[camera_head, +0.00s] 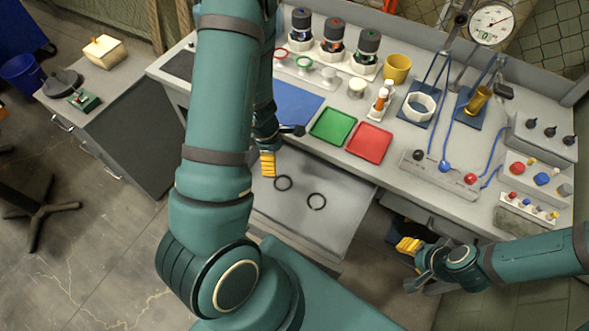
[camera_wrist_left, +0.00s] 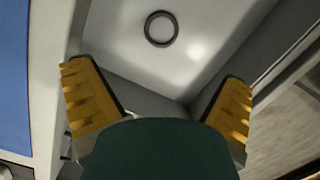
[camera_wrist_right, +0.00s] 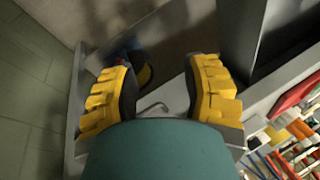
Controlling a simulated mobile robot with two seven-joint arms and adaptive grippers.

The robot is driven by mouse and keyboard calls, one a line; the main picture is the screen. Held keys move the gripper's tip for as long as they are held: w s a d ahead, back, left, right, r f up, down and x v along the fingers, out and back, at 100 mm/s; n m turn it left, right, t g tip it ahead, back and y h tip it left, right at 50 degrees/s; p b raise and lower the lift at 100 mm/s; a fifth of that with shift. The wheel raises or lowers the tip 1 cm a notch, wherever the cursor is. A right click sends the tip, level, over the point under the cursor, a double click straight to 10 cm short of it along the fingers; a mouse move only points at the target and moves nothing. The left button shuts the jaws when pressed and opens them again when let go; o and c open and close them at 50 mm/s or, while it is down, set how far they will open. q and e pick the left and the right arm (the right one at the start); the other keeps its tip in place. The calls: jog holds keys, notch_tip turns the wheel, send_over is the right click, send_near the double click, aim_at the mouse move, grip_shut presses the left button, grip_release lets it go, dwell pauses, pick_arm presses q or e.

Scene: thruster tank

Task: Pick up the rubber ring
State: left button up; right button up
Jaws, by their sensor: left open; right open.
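Two thin black rings lie apart on the light grey floor of an open drawer (camera_head: 330,228). The left ring (camera_head: 275,184) looks closed. The right ring (camera_head: 309,203) seems to have a small gap. One black ring (camera_wrist_left: 147,29) shows in the left wrist view, flat on the drawer floor, beyond the fingertips. My left gripper (camera_head: 267,163) is at the drawer's back left, just above and left of the rings, and is empty; its yellow fingers (camera_wrist_left: 160,95) are spread. My right gripper (camera_head: 409,245) is open and empty, right of the drawer; its yellow fingers (camera_wrist_right: 162,78) are apart.
The workbench (camera_head: 330,87) stands behind the drawer, with a green tray (camera_head: 333,126), a red tray (camera_head: 369,143) and a blue mat (camera_head: 295,103) near its front edge. A control box (camera_head: 440,174) is farther right. The drawer floor around the rings is clear.

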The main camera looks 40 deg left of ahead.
pick_arm(q)
jog(key=b, duration=0.5)
send_over(283, 184)
jog(key=f, duration=0.8)
jog(key=shift+s+a+f, duration=0.1)
jog(key=shift+a+f, duration=0.15)
jog(key=shift+a, duration=0.1)
jog(key=f+b, duration=0.2)
jog(key=f, duration=0.3)
jog(key=shift+d+b, duration=0.2)
jog(key=shift+b, duration=0.2)
pick_arm(e)
notch_tip(283, 184, down, 8)
jog(key=s, duration=0.2)
jog(key=shift+s+a+g, duration=0.2)
jog(key=shift+s+g, duration=0.1)
jog(key=shift+g, duration=0.1)
pick_arm(q)
jog(key=shift+c, duration=0.2)
pick_arm(e)
jog(key=shift+r, duration=0.1)
pick_arm(q)
jog(key=c, duration=0.9)
